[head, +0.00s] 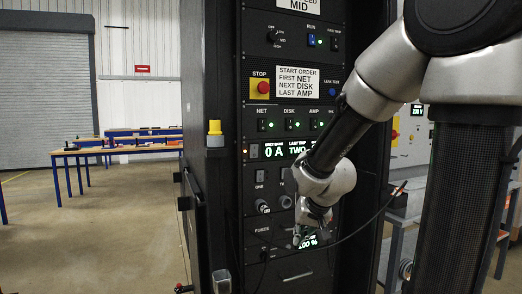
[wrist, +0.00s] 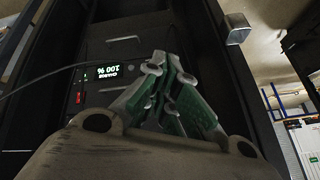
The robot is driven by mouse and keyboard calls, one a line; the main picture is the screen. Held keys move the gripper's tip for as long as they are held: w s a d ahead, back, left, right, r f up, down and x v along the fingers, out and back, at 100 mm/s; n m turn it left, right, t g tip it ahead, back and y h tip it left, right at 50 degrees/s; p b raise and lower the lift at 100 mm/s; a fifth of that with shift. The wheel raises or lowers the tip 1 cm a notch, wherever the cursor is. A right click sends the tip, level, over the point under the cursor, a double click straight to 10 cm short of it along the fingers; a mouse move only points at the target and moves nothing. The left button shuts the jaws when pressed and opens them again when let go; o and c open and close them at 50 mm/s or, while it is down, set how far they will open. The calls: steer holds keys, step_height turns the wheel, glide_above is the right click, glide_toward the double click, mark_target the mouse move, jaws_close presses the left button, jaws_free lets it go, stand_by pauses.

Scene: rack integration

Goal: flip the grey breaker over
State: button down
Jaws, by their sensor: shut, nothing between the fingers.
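A small grey switch (head: 254,151), which looks like the breaker, sits on the rack's front panel just left of the lit "0 A" display (head: 275,150). It is small in the head view, and I cannot tell its lever position. My gripper (head: 298,240) is lower down and to the right of it, in front of the panel by the "100 %" charge display (head: 308,241). In the wrist view my gripper (wrist: 164,68) has its fingers together with nothing between them. The breaker does not show clearly in the wrist view, where the charge display (wrist: 114,73) appears upside down.
Above are NET, DISK and AMP switches (head: 289,125) with green lights, and a red stop button (head: 263,87). Knobs (head: 263,206) sit below the breaker. A dark cable (head: 365,223) crosses near my gripper. The rack's open door (head: 195,215) stands at left.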

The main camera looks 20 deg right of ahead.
mark_target(258, 146)
steer(key=w+r+m+t, duration=0.2)
steer(key=w+m+t, duration=0.15)
steer(key=w, duration=0.45)
steer(key=w+r+m+t, duration=0.3)
steer(key=r+m+t, duration=0.1)
steer(key=r, duration=0.4)
steer(key=w+r+m+t, duration=0.3)
steer(key=r+m+t, duration=0.2)
steer(key=r, duration=0.3)
steer(key=shift+a+r, duration=0.25)
steer(key=shift+a, duration=0.1)
steer(key=shift+w+m+t, duration=0.2)
steer(key=shift+m+t, duration=0.05)
steer(key=w, duration=0.4)
steer(key=w+r, duration=0.1)
steer(key=w, duration=0.4)
steer(key=w+r, duration=0.1)
steer(key=w, duration=0.3)
steer(key=shift+w+a, duration=0.2)
steer(key=shift+w, duration=0.1)
steer(key=shift+w, duration=0.1)
